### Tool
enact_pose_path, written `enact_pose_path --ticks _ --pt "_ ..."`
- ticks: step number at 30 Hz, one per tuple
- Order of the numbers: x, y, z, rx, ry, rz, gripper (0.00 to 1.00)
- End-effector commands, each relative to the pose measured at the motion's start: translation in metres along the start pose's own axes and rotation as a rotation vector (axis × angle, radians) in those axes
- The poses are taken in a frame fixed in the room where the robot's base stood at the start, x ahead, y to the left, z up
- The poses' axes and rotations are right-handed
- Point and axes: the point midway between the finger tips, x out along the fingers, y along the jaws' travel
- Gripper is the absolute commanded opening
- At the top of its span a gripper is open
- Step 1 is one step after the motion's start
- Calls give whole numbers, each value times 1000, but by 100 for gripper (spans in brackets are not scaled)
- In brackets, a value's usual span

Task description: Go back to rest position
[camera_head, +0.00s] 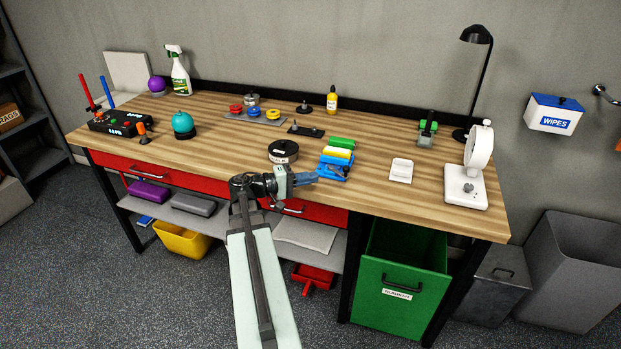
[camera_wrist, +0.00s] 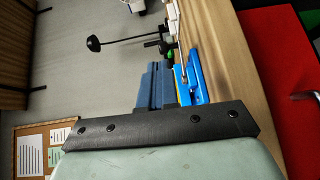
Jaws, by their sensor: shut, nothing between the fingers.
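My gripper (camera_head: 304,179) is shut and empty, its blue fingers pointing right above the front edge of the workbench (camera_head: 235,165). In the wrist view my gripper's fingers (camera_wrist: 155,86) show side by side, with a blue item (camera_wrist: 196,82) just beyond them on the wood. In the head view the fingertips are close to this blue item (camera_head: 333,172); I cannot tell whether they touch it. My arm comes up from the bottom of the picture in front of the red drawers.
A black round tin (camera_head: 283,151), yellow block (camera_head: 338,153) and green block (camera_head: 342,143) lie near my gripper. A white scale-like device (camera_head: 467,185) and black lamp (camera_head: 479,37) stand right. An open green bin (camera_head: 400,285) is below.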

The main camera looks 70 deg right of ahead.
Motion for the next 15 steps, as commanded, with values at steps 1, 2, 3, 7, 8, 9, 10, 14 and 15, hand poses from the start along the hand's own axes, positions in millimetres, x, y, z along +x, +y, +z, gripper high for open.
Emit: enact_pose_path --ticks 1,2,3,7,8,9,10,14,15 --pt "0 0 0 0 0 0 0" --pt "0 0 0 0 0 0 0" --pt "0 0 0 0 0 0 0" --pt "0 0 0 0 0 0 0" --pt "0 0 0 0 0 0 0" --pt "0 0 0 0 0 0 0" --pt "0 0 0 0 0 0 0" --pt "-8 -12 -2 -14 16 -23 0" --pt "-14 -22 -2 -24 27 -39 0"
